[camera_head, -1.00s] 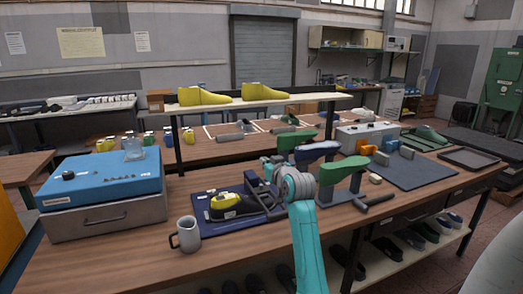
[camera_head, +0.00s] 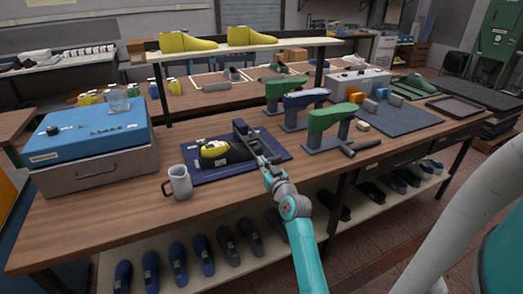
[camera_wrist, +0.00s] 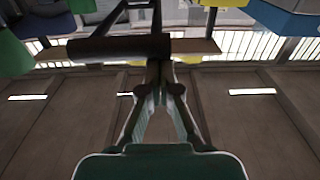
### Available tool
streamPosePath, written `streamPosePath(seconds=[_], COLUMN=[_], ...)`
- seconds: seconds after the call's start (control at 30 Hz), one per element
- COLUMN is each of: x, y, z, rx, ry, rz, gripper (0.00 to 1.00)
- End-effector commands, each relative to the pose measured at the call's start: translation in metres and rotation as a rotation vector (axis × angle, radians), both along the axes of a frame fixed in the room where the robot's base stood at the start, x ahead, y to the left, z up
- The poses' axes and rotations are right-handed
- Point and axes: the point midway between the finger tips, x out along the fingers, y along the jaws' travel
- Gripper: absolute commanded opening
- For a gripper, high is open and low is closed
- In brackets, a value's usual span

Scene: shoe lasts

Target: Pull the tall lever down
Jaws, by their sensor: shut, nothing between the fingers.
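The tall lever (camera_head: 251,146) is a dark bar on a small press that holds a black and yellow shoe last (camera_head: 214,152). The press stands on a dark blue mat (camera_head: 200,178) on the workbench. My gripper (camera_head: 265,168) is shut and empty, at the near right end of the lever. In the wrist view, the shut fingers (camera_wrist: 158,78) point at a dark cylindrical bar (camera_wrist: 115,48), which looks like the lever's handle and crosses just beyond the tips. I cannot tell whether they touch.
A grey mug (camera_head: 180,183) stands left of the mat, and a blue-topped box (camera_head: 92,137) further left. Right of the press are a blue last (camera_head: 305,98) and green lasts (camera_head: 330,117) on stands. A shelf (camera_head: 250,47) with yellow lasts is behind.

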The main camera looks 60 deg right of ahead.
Motion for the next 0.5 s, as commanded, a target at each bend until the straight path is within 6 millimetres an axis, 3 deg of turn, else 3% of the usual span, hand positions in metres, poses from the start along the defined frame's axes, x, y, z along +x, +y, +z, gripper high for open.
streamPosePath(seconds=[0.23, 0.5], x=[-0.001, -0.002], y=[0.001, 0.001], z=[-0.027, -0.032], rx=[0.010, 0.011], ry=[0.014, 0.019], rz=[0.002, 0.002], gripper=[0.00, 0.00])
